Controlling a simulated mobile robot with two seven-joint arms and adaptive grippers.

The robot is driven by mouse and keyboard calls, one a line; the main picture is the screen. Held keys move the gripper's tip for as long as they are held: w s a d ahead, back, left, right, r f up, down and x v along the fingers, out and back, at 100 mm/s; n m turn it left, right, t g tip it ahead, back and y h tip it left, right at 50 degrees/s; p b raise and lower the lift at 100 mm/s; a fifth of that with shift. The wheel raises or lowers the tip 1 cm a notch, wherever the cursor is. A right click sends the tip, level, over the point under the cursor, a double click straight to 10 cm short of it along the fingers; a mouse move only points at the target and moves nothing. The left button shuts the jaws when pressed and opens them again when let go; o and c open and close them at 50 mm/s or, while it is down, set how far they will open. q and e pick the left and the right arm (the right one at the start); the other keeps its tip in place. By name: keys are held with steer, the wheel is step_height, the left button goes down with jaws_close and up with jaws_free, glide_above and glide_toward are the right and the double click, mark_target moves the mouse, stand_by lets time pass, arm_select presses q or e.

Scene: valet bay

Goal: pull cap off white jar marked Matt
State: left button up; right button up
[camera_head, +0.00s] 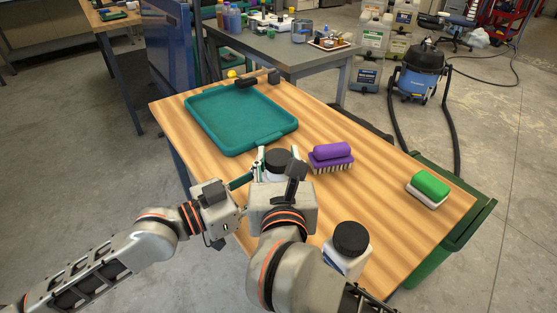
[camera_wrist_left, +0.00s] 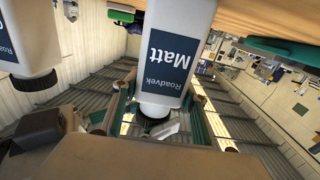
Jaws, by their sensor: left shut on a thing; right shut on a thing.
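The white jar marked Matt (camera_wrist_left: 165,25) fills the middle of the left wrist view, upside down there, with a dark blue label. Its black cap (camera_wrist_left: 153,110) sits at its end. In the head view the cap (camera_head: 277,156) shows above a sliver of white jar, mostly hidden by my right wrist. My left gripper (camera_wrist_left: 160,98) has a finger on either side of the jar near the cap end and is shut on it. My right gripper (camera_head: 279,164) is shut at the jar's top, apparently on the cap; its fingertips are partly hidden.
A second white jar with black lid (camera_head: 350,242) stands close to the right of my right arm. A purple brush (camera_head: 331,155) is right of the grippers, a green-topped brush (camera_head: 430,188) farther right. A teal tray (camera_head: 240,118) lies behind. Bare wood (camera_head: 375,180) lies between the brushes.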

mark_target(279, 157)
steer(key=shift+r, duration=0.1)
steer(key=shift+r, duration=2)
arm_select(q)
steer(key=o, duration=1.7)
steer(key=shift+c, duration=0.2)
steer(key=v, duration=1.2)
arm_select(e)
steer(key=shift+f, duration=0.1)
